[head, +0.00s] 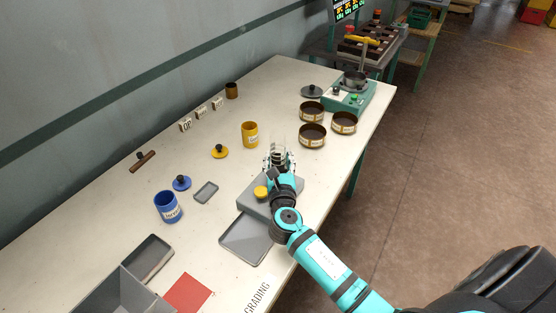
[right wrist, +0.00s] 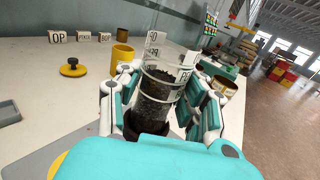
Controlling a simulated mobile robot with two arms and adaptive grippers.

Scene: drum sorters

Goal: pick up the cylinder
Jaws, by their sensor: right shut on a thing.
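The cylinder (head: 278,150) is a clear glass vessel with white markings, partly filled with dark grains. It shows large and upright in the right wrist view (right wrist: 158,88), with a dark brown round part at its foot. My right gripper (head: 279,162) has its fingers on both sides of the cylinder and is shut on it. The gripper and wrist hide the cylinder's lower part in the head view. I cannot tell whether its foot touches anything. My left gripper is not in view.
A yellow cup (head: 250,134), yellow lid (head: 220,151) and blue cup (head: 167,207) stand left. Brown sieves (head: 312,135) stand right on the white table (head: 205,235).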

